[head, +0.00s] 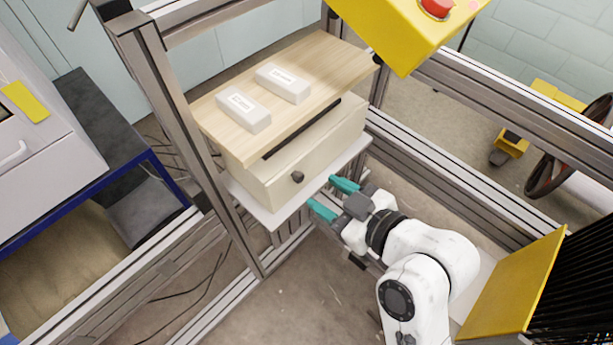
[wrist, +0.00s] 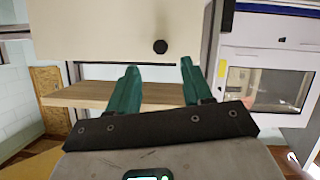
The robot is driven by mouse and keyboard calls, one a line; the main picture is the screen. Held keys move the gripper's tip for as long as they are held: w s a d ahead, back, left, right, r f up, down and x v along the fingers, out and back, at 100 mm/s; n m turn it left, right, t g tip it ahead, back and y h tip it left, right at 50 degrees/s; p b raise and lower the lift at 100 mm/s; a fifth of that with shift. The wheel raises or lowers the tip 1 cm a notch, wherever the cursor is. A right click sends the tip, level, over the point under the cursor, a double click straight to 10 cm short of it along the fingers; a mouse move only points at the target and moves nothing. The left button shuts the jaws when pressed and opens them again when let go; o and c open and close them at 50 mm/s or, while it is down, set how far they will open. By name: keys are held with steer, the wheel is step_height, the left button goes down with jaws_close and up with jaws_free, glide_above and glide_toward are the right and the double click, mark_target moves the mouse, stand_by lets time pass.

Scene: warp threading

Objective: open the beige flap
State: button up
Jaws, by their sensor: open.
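The beige flap (head: 315,150) is the front of a box under a wooden board, and it looks shut in the head view. It has a dark round knob (head: 297,177). In the wrist view the flap (wrist: 115,30) fills the upper middle, and its knob (wrist: 160,47) shows above and between the fingertips. My gripper (head: 332,195) has teal fingers, spread apart and empty. It is in front of the flap and to the lower right of the knob in the head view. The fingers (wrist: 158,72) also show in the wrist view, apart from the knob.
Two white boxes (head: 243,112) (head: 283,83) lie on the wooden board (head: 318,62). A white shelf (head: 270,217) juts out beneath the flap. Metal frame posts (head: 185,110) stand at the left. A yellow box with a red button (head: 437,8) hangs at the upper right.

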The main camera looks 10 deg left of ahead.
mark_target(301, 179)
steer(key=x, duration=0.6)
steer(key=shift+a+f+p, duration=0.1)
steer(key=shift+p, duration=0.2)
steer(key=shift+c, duration=0.5)
jaws_close()
